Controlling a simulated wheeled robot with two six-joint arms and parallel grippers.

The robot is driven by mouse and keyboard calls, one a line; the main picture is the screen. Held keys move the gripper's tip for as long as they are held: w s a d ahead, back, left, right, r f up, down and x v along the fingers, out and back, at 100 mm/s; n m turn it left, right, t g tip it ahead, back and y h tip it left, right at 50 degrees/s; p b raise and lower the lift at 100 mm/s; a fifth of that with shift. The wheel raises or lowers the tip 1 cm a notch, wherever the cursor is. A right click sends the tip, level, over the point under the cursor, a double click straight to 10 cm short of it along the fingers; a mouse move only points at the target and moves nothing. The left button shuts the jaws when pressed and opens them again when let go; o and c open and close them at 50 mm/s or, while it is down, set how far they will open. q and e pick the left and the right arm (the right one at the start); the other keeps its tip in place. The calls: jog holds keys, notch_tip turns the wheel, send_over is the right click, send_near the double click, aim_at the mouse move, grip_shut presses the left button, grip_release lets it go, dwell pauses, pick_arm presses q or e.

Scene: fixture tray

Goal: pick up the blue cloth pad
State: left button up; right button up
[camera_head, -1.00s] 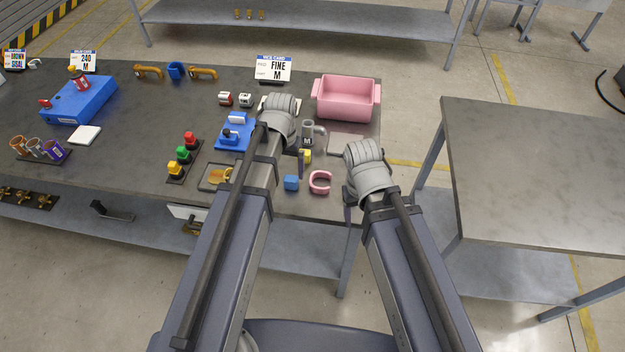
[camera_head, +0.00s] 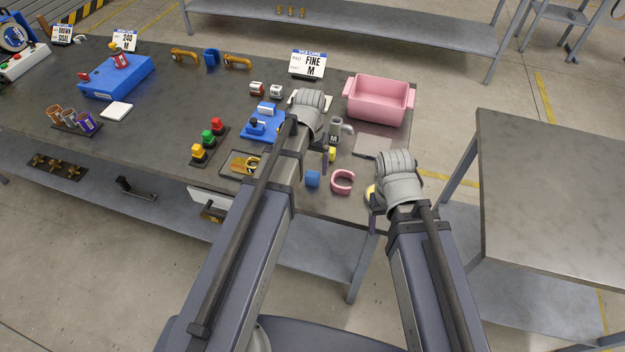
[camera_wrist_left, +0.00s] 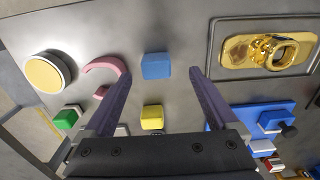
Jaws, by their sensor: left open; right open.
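The blue cloth pad (camera_head: 312,178) looks like a small blue block on the dark table near its front edge. In the left wrist view the pad (camera_wrist_left: 155,66) lies between the lines of my left gripper's two fingers, just beyond their tips. My left gripper (camera_wrist_left: 160,78) is open and empty above the table. In the head view a finger of the left gripper (camera_head: 325,161) shows just behind the pad; the arm hides the rest. My right gripper (camera_head: 366,156) is mostly hidden by its wrist, over the table's right end, away from the pad.
A pink C-shaped piece (camera_head: 342,181) lies close right of the pad. A yellow block (camera_wrist_left: 152,117) and a round yellow-topped piece (camera_wrist_left: 48,72) are nearby. A gold part in a frame (camera_head: 244,163) lies left. A pink bin (camera_head: 380,100) stands behind. The right table (camera_head: 560,190) is bare.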

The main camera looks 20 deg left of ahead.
aim_at(312, 174)
pick_arm(q)
jog(key=f+b, duration=0.4)
jog(key=f, duration=0.1)
jog(key=shift+w+d+f+b, duration=0.1)
jog(key=shift+d+b, duration=0.2)
jog(key=shift+b, duration=0.1)
jog(key=shift+c, duration=0.2)
jog(key=c, duration=1.4)
jog(key=shift+r, duration=0.2)
notch_tip(312, 174, up, 10)
jog(key=p, duration=1)
jog(key=shift+f, duration=0.1)
